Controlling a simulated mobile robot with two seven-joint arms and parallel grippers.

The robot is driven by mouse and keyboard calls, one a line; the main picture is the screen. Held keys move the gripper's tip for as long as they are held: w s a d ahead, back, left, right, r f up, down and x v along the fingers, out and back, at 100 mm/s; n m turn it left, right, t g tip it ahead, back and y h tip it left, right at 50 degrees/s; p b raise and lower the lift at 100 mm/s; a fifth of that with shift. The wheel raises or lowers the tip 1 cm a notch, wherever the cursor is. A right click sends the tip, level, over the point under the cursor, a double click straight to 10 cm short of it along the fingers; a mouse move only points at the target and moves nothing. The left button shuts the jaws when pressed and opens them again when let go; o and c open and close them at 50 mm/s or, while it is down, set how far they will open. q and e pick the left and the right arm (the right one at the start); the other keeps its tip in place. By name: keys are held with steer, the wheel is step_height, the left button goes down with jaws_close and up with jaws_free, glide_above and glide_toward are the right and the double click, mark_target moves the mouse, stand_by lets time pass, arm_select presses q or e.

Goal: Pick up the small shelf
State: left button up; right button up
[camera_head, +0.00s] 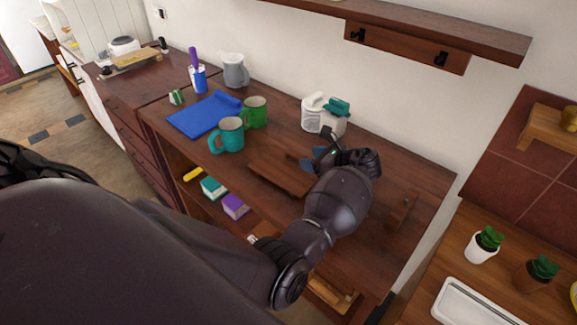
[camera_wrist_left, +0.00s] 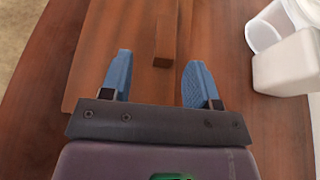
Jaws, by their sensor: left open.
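The small shelf (camera_head: 272,175), a dark reddish-brown wooden piece, lies on the wooden counter in the head view. In the left wrist view its flat board (camera_wrist_left: 120,40) shows, with a narrow raised wooden bar (camera_wrist_left: 166,45) standing on it. My left gripper (camera_head: 314,155) is over the counter at the shelf's right end. In the left wrist view this gripper (camera_wrist_left: 158,82) is open, its blue fingers apart and empty. The bar's near end lies just beyond and between the fingertips. My left forearm hides part of the counter. My right gripper is out of view.
A white jug (camera_head: 315,113) with teal beside it stands behind the gripper. A teal mug (camera_head: 230,136), a green mug (camera_head: 256,113) and a blue mat (camera_head: 200,115) lie to the left. A wall shelf (camera_head: 440,25) hangs above.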

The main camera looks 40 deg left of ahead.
mark_target(296, 154)
arm_select(q)
steer(key=shift+x, duration=0.85)
steer(key=x, duration=0.3)
steer(key=shift+w+a+r, duration=0.15)
steer(key=shift+w+a, duration=0.05)
steer(key=shift+w, duration=0.15)
steer(key=shift+a+f, duration=0.25)
steer(key=shift+a, duration=0.25)
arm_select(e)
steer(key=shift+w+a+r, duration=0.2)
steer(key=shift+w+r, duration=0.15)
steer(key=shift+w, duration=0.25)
arm_select(q)
steer(key=c, duration=0.7)
jaws_close()
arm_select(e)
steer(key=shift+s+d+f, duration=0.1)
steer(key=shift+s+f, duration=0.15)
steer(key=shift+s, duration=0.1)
